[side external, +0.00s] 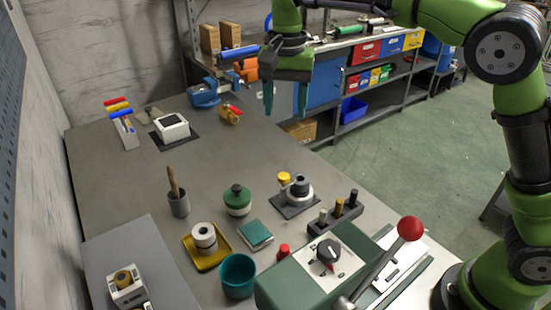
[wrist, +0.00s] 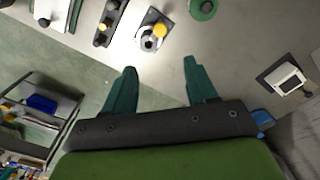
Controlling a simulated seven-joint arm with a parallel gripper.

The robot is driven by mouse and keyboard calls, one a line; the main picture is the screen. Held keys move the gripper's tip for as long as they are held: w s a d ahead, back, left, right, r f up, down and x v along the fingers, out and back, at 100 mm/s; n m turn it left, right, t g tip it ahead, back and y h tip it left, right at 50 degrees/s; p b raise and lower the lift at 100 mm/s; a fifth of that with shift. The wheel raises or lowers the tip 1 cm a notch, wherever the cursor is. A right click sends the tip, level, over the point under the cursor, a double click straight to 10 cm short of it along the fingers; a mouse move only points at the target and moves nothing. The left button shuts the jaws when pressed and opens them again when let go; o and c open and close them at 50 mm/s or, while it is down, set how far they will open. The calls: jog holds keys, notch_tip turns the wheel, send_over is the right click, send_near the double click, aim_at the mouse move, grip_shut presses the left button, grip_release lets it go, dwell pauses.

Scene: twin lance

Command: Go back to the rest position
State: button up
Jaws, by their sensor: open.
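My gripper (side external: 285,98) is raised above the far right part of the grey workbench (side external: 110,185) in the side external view. Its two teal fingers point down, stand apart and hold nothing. In the wrist view my gripper (wrist: 157,82) also shows open, with bare bench and floor between and beyond the fingers. No object touches the fingers in either view.
On the bench stand a green-lidded jar (side external: 237,200), a yellow tray (side external: 207,248), a teal cup (side external: 238,275), a black peg block (side external: 335,217) and a red-knobbed lever (side external: 410,229). A shelf with coloured bins (side external: 378,48) stands behind. The bench's middle is fairly clear.

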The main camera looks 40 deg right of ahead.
jog(key=s+d+f+n+t+y, duration=0.1)
jog(key=s+d, duration=0.4)
jog(key=s, duration=0.5)
jog(key=s+d+f+n+t+y, duration=0.1)
jog(key=s+d+n+t, duration=0.3)
jog(key=s, duration=0.7)
jog(key=shift+s+d+t, duration=0.2)
jog(key=shift+d+t, duration=0.3)
jog(key=shift+t, duration=0.6)
